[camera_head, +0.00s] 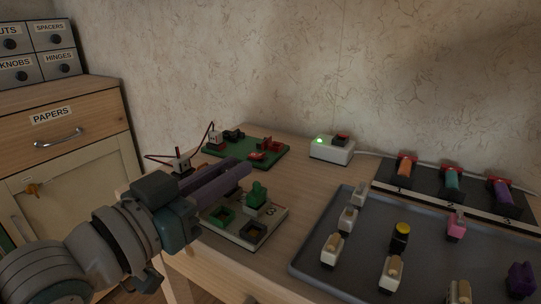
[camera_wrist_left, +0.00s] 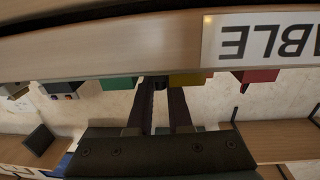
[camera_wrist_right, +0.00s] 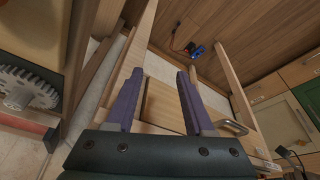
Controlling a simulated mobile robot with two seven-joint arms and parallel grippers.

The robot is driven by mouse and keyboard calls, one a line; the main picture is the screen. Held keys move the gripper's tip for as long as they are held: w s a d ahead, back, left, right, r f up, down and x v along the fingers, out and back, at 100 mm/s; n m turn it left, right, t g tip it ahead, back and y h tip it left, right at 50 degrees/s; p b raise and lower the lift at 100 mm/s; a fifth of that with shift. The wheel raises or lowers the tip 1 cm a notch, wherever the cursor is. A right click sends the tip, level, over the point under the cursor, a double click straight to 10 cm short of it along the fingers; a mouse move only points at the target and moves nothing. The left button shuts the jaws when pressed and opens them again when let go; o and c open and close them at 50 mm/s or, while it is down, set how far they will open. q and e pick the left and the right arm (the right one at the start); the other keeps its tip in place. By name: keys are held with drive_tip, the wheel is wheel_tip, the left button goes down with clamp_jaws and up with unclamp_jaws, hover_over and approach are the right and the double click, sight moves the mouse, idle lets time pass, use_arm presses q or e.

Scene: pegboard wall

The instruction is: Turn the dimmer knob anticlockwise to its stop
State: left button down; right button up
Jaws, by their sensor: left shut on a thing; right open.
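My left gripper (camera_head: 246,168) comes in from the left in the head view, its purple fingers in front of the green board (camera_head: 270,158). In the left wrist view its fingertips (camera_wrist_left: 160,86) are close together on a small dark thing (camera_wrist_left: 160,82). I cannot tell from the frames whether this is the dimmer knob, and no knob turn mark shows. The head view does not show the held thing clearly. My right gripper (camera_wrist_right: 155,92) is open and empty in the right wrist view, and is out of the head view.
A small board (camera_head: 268,224) with green pieces lies just below the left fingers. A white box (camera_head: 331,150) with a green light and red button stands behind. A grey tray (camera_head: 310,262) with several pieces fills the right. A gear (camera_wrist_right: 28,88) is left of the right gripper.

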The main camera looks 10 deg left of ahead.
use_arm(q)
drive_tip(key=shift+d+r+n+t+y+p, duration=0.15)
drive_tip(key=shift+n+t+y+p, duration=0.15)
drive_tip(key=shift+n+y+p, duration=0.4)
drive_tip(key=shift+y, duration=0.7)
drive_tip(key=shift+f, duration=0.2)
drive_tip(key=c, duration=0.8)
unclamp_jaws()
drive_tip(key=shift+s, duration=0.1)
drive_tip(key=shift+s+a+p, duration=0.2)
drive_tip(key=shift+s+p, duration=0.1)
drive_tip(key=shift+p, duration=0.1)
drive_tip(key=p+v, duration=0.1)
drive_tip(key=v, duration=0.8)
drive_tip(key=shift+s+f+p, duration=0.1)
drive_tip(key=shift+f+p, duration=0.05)
drive_tip(key=shift+p, duration=0.2)
